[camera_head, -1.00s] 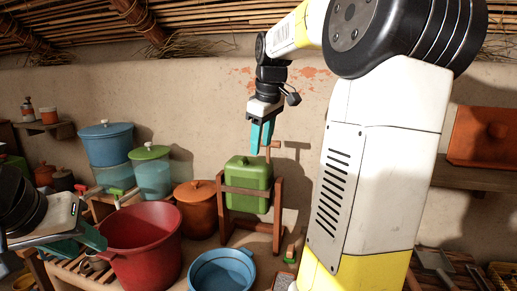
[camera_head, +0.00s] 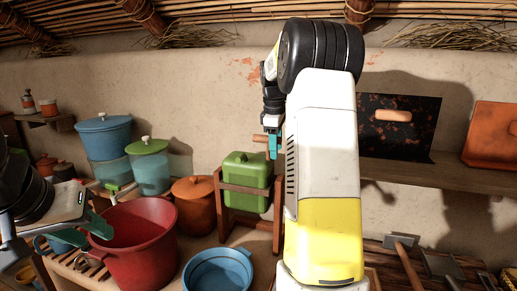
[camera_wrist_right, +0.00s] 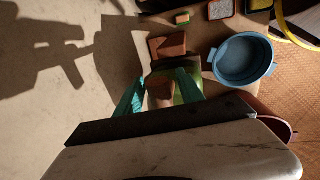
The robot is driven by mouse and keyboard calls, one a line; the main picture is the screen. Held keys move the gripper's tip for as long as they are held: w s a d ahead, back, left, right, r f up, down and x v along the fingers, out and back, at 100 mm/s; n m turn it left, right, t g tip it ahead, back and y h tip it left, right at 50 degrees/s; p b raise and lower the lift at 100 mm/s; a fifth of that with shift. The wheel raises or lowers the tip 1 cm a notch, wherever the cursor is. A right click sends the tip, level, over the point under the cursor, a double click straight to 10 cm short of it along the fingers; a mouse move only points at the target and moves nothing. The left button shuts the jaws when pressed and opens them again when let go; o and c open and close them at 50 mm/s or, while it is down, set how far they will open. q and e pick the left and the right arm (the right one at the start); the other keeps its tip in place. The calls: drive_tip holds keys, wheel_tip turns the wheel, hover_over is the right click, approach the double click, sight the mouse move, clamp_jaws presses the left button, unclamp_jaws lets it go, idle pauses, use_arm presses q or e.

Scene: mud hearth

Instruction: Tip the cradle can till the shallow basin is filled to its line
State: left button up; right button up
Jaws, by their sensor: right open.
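The green cradle can (camera_head: 242,186) sits upright in a wooden frame (camera_head: 224,220) at the middle of the head view. A wooden handle (camera_head: 260,139) sticks out near its top right. The shallow blue basin (camera_head: 218,274) stands in front of the frame; its line cannot be made out. My right gripper (camera_head: 273,146) is beside the handle, its teal fingers pointing down. In the right wrist view its fingers (camera_wrist_right: 160,90) are apart, with a wooden block (camera_wrist_right: 160,84) and green can between or below them. The basin (camera_wrist_right: 240,60) shows there too. My left gripper (camera_head: 72,236) is open beside the red tub.
A red tub (camera_head: 138,240) stands left of the basin. An orange pot (camera_head: 195,205) and blue-lidded (camera_head: 104,135) and green-lidded (camera_head: 148,165) containers stand behind. My right arm covers the area right of the frame. A shelf (camera_head: 420,176) runs along the wall.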

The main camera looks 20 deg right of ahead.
drive_tip(key=shift+f, duration=0.25)
clamp_jaws()
idle(1.4)
